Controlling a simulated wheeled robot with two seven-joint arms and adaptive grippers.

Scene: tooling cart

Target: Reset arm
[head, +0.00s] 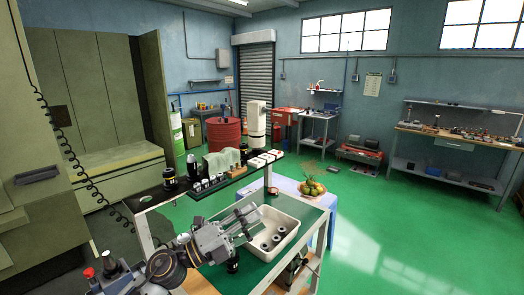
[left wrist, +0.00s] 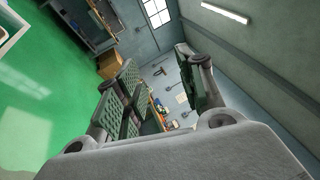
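My left gripper (head: 246,220) is raised over the green-topped tooling cart (head: 254,268), beside the white bin in the head view. In the left wrist view its two padded fingers (left wrist: 160,95) stand wide apart with nothing between them. That view looks out toward the room's wall and ceiling. My right gripper shows in neither view.
The white bin (head: 291,231) on the cart holds several dark ring-shaped parts (head: 277,240). A raised black shelf (head: 225,181) along the cart's back carries tool holders and small boxes. Green floor (head: 420,240) is clear at right.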

